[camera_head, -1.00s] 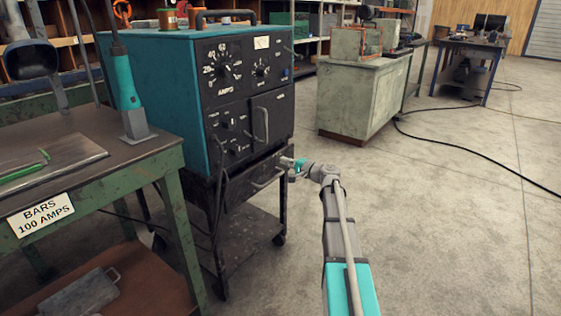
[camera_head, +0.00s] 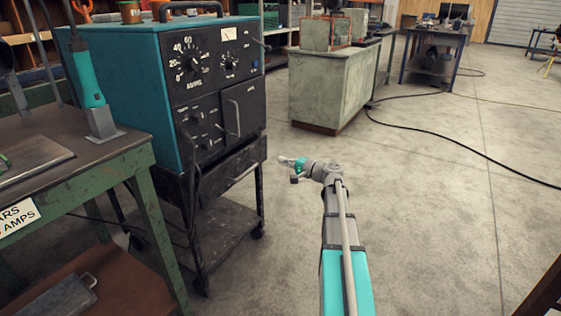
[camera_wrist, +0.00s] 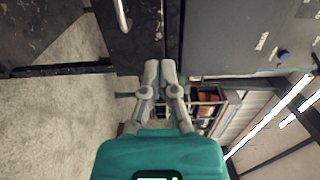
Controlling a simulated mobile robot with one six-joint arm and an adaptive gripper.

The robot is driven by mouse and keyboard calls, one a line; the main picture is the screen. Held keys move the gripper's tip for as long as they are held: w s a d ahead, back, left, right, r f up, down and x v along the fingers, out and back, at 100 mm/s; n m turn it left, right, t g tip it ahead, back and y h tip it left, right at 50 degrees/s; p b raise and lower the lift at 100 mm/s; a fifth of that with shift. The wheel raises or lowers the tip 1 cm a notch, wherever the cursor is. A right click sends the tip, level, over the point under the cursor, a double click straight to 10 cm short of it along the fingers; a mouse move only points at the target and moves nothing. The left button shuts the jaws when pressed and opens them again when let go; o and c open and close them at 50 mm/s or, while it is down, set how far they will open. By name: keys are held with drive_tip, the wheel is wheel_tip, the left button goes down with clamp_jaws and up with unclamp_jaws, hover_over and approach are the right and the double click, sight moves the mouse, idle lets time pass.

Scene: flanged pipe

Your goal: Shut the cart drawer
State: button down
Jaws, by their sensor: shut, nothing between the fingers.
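The cart drawer (camera_head: 222,176) is the dark, worn front with a bar handle, just under the teal and black welder (camera_head: 218,100) on the cart. It looks flush or nearly flush with the cart; I cannot tell if a small gap is left. In the wrist view, which is turned sideways, the drawer front (camera_wrist: 138,35) and its handle (camera_wrist: 122,14) show at the upper left. My gripper (camera_head: 281,161) is shut and empty, to the right of the drawer in the head view and apart from it there. Its closed fingertips (camera_wrist: 159,64) show in the wrist view.
A green workbench (camera_head: 95,165) with a teal-handled tool stands close on the left. The cart's lower shelf (camera_head: 215,235) is below the drawer. A pale green cabinet (camera_head: 325,90) stands behind. A black cable (camera_head: 440,140) lies on the floor; open floor is at the right.

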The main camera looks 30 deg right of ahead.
sight(249, 171)
drive_tip(key=c, duration=1)
unclamp_jaws()
drive_tip(key=shift+w, duration=0.1)
drive_tip(key=o, duration=0.3)
drive_tip(key=shift+w+f+n+g+y, duration=0.1)
drive_tip(key=shift+f+n+g+y, duration=0.15)
drive_tip(key=shift+n+g+y, duration=0.2)
drive_tip(key=n+g+y, duration=0.1)
drive_tip(key=f+g+y, duration=0.1)
drive_tip(key=g, duration=0.1)
drive_tip(key=s+f+n+g+y, duration=0.1)
drive_tip(key=g, duration=0.1)
drive_tip(key=shift+a+f+n, duration=0.2)
drive_tip(key=shift+f+n, duration=0.05)
drive_tip(key=shift+n, duration=0.1)
drive_tip(key=shift+b+x, duration=1.05)
drive_tip(key=shift+x, duration=5.8)
drive_tip(key=shift+f, duration=0.1)
